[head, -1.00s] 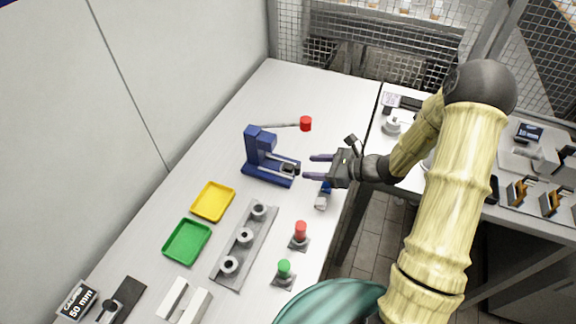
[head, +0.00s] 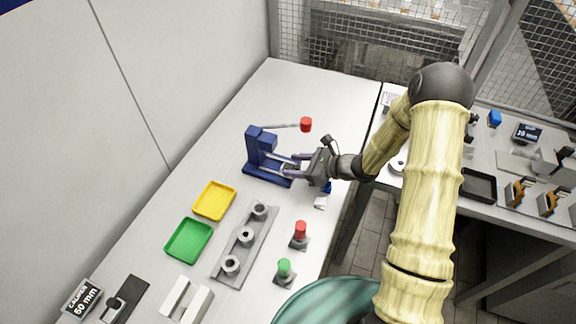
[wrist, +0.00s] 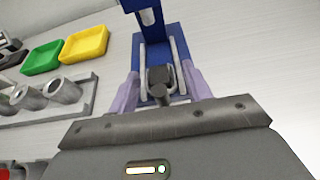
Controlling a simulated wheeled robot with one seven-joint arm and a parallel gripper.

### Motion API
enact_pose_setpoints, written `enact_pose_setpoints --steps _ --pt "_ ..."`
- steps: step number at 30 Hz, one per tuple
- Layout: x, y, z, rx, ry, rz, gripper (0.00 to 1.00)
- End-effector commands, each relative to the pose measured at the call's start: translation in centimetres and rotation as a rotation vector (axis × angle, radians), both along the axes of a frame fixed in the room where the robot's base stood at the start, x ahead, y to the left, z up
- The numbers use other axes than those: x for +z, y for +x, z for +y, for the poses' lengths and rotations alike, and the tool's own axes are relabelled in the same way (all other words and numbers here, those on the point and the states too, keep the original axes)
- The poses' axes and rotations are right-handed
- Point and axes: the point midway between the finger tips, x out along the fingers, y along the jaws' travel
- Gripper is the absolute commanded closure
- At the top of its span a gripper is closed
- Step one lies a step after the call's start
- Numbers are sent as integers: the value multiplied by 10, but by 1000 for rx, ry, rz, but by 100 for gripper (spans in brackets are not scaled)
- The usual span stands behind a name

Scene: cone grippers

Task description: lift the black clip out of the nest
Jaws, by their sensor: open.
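The black clip (wrist: 160,77) sits in the nest of the blue press (wrist: 152,50), seen in the wrist view. In the head view the blue press (head: 255,148) stands on the white table, and I cannot make out the clip clearly by the fingers. My gripper (head: 291,166) reaches in from the right, low over the press base. In the wrist view its two purple fingers (wrist: 160,84) are apart, one on each side of the clip. I cannot tell whether either finger touches it.
The press lever ends in a red knob (head: 306,125) behind my gripper. A yellow tray (head: 232,190), a green tray (head: 169,252) and a grey block with sockets (head: 238,262) lie nearer. A red button (head: 300,229) and a green button (head: 284,267) stand near the edge.

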Motion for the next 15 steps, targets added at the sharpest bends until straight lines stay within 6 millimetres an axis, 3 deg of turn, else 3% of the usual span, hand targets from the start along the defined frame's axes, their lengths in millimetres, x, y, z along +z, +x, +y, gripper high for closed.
enact_pose_setpoints --steps 13,15 --pt "0 -2 5 10 1 -1 51" --pt "0 -2 5 10 1 -1 65"
